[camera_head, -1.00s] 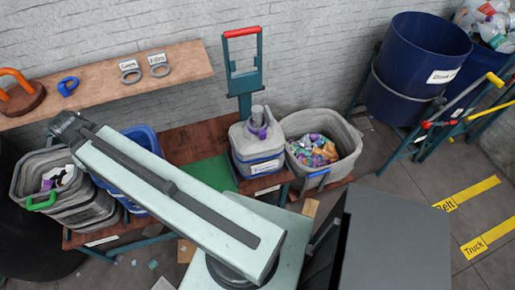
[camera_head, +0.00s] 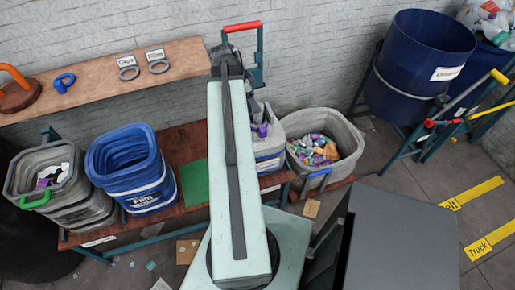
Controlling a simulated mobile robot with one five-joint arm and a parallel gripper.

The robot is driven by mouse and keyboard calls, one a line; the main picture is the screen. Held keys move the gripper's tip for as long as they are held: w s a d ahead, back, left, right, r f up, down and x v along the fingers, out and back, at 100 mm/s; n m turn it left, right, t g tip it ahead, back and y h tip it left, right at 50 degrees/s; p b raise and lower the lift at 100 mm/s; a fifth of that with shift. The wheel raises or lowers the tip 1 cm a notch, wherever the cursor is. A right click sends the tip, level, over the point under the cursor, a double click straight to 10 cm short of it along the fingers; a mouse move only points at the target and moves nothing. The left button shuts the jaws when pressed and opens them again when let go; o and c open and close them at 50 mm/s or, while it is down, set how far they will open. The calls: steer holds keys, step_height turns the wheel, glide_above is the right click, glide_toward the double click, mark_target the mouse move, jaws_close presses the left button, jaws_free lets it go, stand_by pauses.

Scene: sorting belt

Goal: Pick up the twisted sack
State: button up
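A pale grey, bulging thing with a narrow upright neck and a purple patch (camera_head: 263,130), which may be the twisted sack, sits on the brown bench in the middle of the head view. My arm covers its left part, and only its right side and label show. I cannot be sure whether it is a sack or a tub. My arm reaches up the picture just left of it, and its dark far end is in front of the red-handled stand. My gripper's fingers do not show.
A grey tub of mixed scraps (camera_head: 350,128) stands right. A wooden shelf (camera_head: 105,75) runs behind. A large blue barrel (camera_head: 410,95) stands far right.

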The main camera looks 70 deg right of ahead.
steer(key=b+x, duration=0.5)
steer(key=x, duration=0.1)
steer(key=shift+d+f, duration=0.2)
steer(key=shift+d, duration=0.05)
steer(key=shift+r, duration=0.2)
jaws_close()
